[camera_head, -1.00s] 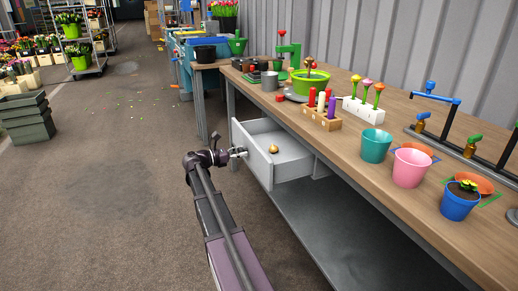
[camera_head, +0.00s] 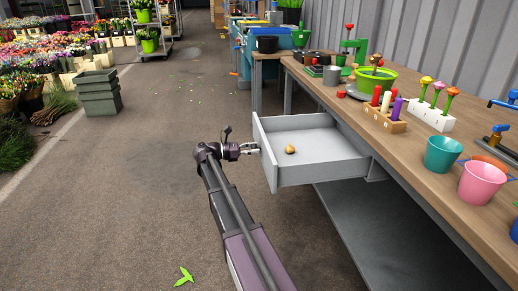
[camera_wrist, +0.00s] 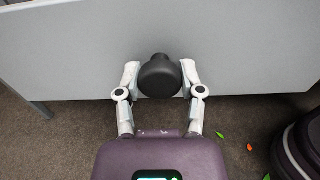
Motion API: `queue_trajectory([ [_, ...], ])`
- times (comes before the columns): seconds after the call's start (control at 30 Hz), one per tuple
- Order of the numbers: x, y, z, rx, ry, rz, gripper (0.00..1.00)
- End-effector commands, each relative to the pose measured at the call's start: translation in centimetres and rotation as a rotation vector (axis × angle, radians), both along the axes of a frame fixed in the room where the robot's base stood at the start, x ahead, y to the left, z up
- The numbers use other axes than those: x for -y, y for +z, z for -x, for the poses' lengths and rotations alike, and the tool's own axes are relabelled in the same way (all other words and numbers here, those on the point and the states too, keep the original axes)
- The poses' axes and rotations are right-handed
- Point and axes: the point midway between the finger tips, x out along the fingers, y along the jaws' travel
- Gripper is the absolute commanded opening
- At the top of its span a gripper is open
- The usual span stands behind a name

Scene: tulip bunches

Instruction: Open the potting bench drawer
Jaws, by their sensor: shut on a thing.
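The potting bench drawer (camera_head: 318,172) is a grey box pulled well out from under the wooden bench top (camera_head: 415,150). A small brown and gold bulb-like object (camera_head: 290,149) lies inside it. My gripper (camera_head: 256,148) is at the drawer's front panel, on its left side. In the wrist view my gripper (camera_wrist: 160,78) has its two fingers on either side of the round black knob (camera_wrist: 159,76) on the grey drawer front (camera_wrist: 240,45). It is shut on the knob. The knob is hidden by the gripper in the head view.
Teal (camera_head: 443,154) and pink (camera_head: 482,182) pots, a block of coloured pegs (camera_head: 385,119) and a white flower holder (camera_head: 428,116) stand on the bench. Dark green crates (camera_head: 99,92) stand on the floor at left. The floor left of my arm is mostly clear.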

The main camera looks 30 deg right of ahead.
Motion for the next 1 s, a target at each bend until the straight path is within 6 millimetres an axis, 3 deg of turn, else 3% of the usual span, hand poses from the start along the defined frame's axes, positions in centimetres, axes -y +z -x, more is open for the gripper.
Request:
queue_trajectory([
  [0.17, 0.0, -0.1, 0.3, 0.000, -0.007, -0.003, 0.00],
  [0.2, 0.0, -0.1, 0.3, 0.000, -0.007, -0.003, 0.53],
  [0.3, 0.0, -0.1, 0.3, 0.000, -0.006, -0.003, 0.82],
  [0.33, 0.0, -0.1, 0.3, 0.000, -0.006, -0.002, 0.85],
  [0.77, 0.1, 0.0, 0.1, 0.000, -0.003, -0.001, 0.85],
  [1.0, -1.2, 0.0, -0.5, 0.000, 0.000, -0.001, 0.85],
])
